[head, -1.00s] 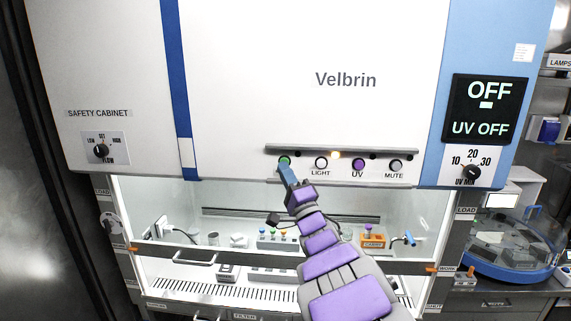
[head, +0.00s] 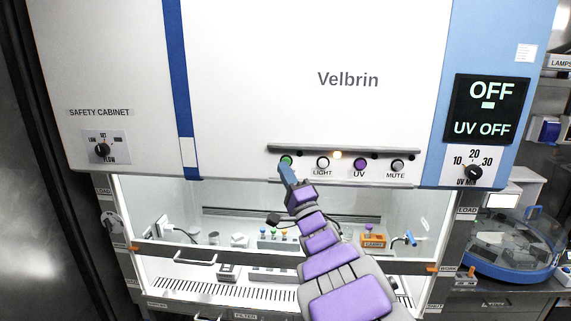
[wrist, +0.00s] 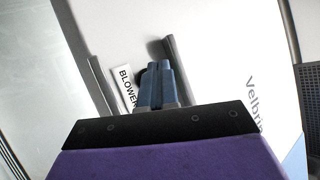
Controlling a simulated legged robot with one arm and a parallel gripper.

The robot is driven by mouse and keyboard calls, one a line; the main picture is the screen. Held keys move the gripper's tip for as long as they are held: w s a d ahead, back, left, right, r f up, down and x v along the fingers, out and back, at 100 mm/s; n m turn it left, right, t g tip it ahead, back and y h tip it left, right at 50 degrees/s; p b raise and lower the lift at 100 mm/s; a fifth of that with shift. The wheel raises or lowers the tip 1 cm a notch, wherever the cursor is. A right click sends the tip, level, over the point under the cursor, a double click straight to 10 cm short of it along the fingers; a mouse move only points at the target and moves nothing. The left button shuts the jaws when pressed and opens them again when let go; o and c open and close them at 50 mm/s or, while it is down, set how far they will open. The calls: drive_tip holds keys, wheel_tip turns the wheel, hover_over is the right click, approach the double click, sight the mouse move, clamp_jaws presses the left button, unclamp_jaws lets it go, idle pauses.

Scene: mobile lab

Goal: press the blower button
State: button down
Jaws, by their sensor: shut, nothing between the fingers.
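The blower button (head: 286,160) is the green-topped button at the left end of the row on the white safety cabinet front. My gripper (head: 285,172) is shut and empty, its blue fingertips at or just below that button in the head view. In the wrist view the shut blue fingers (wrist: 159,75) point at the cabinet face beside the BLOWER label (wrist: 125,88). The fingers mostly hide the button there, with only a dark edge showing. I cannot tell whether they touch it. The display (head: 487,108) reads OFF and UV OFF.
The LIGHT (head: 323,163), UV (head: 360,164) and MUTE (head: 398,166) buttons sit to the right in the same row. A grey bar (head: 342,150) runs just above them. Below, the cabinet opening holds small items, including an orange rack (head: 374,241).

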drive_tip(key=shift+w+r, duration=0.1)
idle(0.6)
drive_tip(key=shift+w+d+p, duration=0.1)
drive_tip(key=shift+w+p, duration=0.15)
drive_tip(key=shift+p, duration=0.2)
drive_tip(key=shift+w+p, duration=0.35)
drive_tip(key=shift+w, duration=0.15)
idle(0.6)
drive_tip(key=shift+s, duration=0.95)
drive_tip(key=s, duration=0.5)
idle(0.5)
